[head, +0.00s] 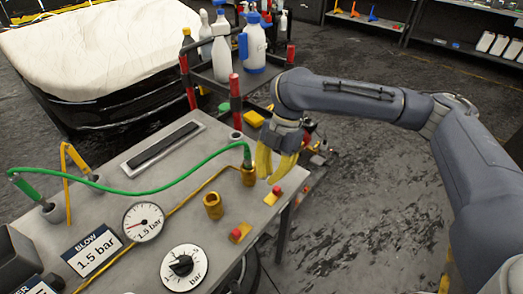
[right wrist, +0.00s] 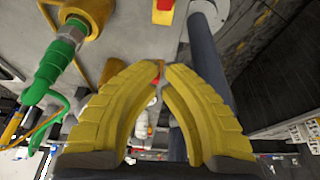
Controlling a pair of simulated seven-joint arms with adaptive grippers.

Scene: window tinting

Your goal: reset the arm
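My right gripper (head: 270,178) has yellow fingers and hangs over the right edge of the grey workbench (head: 150,170), beside a brass fitting (head: 249,177). In the right wrist view, its fingertips (right wrist: 160,66) meet or nearly meet, with nothing held between them. The green hose (head: 170,184) ends at that brass fitting; its green connector (right wrist: 62,48) shows left of the fingers in the right wrist view, apart from them. My right arm (head: 350,100) reaches in from the right. My left gripper is not in view.
A second brass fitting (head: 213,206), a red button (head: 236,234), a gauge (head: 143,221) and a bar dial (head: 182,267) are on the bench. A bottle cart (head: 236,100) with red-tipped posts stands behind the gripper. The floor on the right is mostly open.

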